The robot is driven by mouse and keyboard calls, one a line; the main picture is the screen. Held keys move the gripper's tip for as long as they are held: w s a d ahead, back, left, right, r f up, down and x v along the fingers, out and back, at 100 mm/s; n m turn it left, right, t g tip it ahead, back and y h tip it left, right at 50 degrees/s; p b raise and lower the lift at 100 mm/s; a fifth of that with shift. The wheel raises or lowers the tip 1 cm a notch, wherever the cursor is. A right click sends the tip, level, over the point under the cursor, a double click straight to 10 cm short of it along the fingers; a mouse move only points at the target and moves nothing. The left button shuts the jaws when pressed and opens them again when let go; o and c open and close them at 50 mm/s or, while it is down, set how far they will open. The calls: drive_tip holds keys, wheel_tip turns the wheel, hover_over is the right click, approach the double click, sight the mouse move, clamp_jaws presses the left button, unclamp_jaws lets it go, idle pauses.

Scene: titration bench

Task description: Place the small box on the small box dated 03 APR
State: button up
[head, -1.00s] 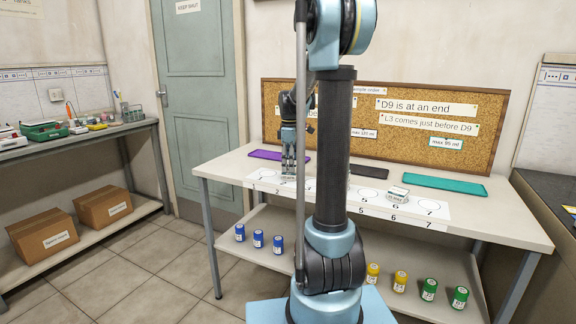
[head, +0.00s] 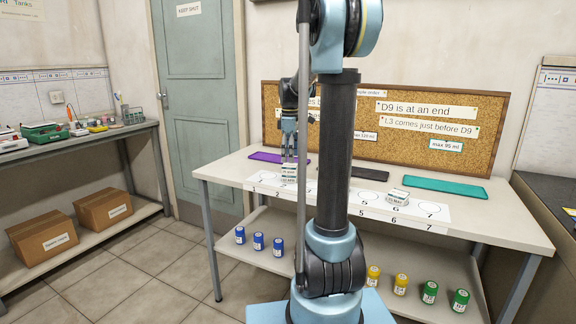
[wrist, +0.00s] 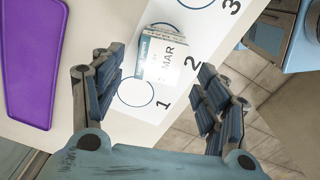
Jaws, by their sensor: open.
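Two small white boxes (head: 289,172) appear stacked near spot 2 on the white numbered strip, at the left of the bench. In the wrist view the upper box (wrist: 168,62) shows a label ending in MAR; an edge of another box shows beside and under it, its date hidden. Another small white box (head: 398,194) sits near spot 5 or 6; its label is too small to read. My gripper (wrist: 162,68) is open and empty, above the stack, with its fingers either side of it in the wrist view. In the head view my gripper (head: 289,154) is just above the boxes.
Purple (head: 268,156), black (head: 369,172) and teal (head: 444,184) mats lie behind the strip (head: 420,217). A cork board (head: 400,150) with notes stands at the back. My arm hides the strip's middle. Blue, yellow and green bottles stand on the lower shelf (head: 410,268).

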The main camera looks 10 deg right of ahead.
sight(290, 165)
wheel_tip(290, 165, up, 7)
idle(0.3)
drive_tip(key=s+f+m+t, duration=0.1)
drive_tip(key=s+f+m, duration=0.3)
drive_tip(key=s, duration=0.6)
drive_tip(key=s+f+m, duration=0.3)
drive_tip(key=s+f, duration=0.1)
drive_tip(key=s, duration=0.6)
drive_tip(key=s+f+m+t, duration=0.1)
drive_tip(key=s+f+m, duration=0.5)
drive_tip(key=s+f, duration=0.8)
drive_tip(key=shift+s+a+f+m, duration=0.2)
drive_tip(key=shift+s+a+m, duration=0.1)
drive_tip(key=shift+s, duration=0.1)
